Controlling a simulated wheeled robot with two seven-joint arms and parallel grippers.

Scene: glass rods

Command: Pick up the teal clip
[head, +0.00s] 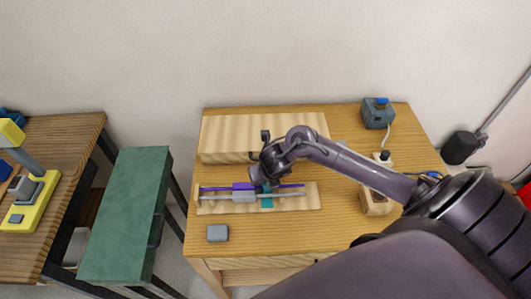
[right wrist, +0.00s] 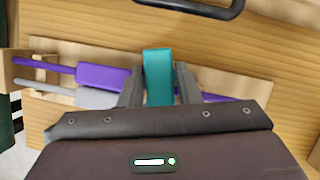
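The teal clip (head: 267,198) sits across the pale wooden rod holder (head: 312,197) on the table. It also shows in the right wrist view (right wrist: 158,72), directly between the two fingers of my right gripper (right wrist: 160,85). The fingers flank it closely on both sides; I cannot tell whether they press on it. In the head view my right gripper (head: 264,178) is low over the holder, and its fingers are partly hidden. A purple rod with a thick purple sleeve (right wrist: 102,77) and a grey rod with a grey sleeve (right wrist: 95,97) lie alongside. My left gripper is not in view.
A pale wooden panel (head: 225,132) lies behind the holder. A grey block (head: 217,233) stands at front left. A grey-blue box (head: 377,113) and a wooden block (head: 377,203) are at right. A green bench (head: 125,215) stands left of the table.

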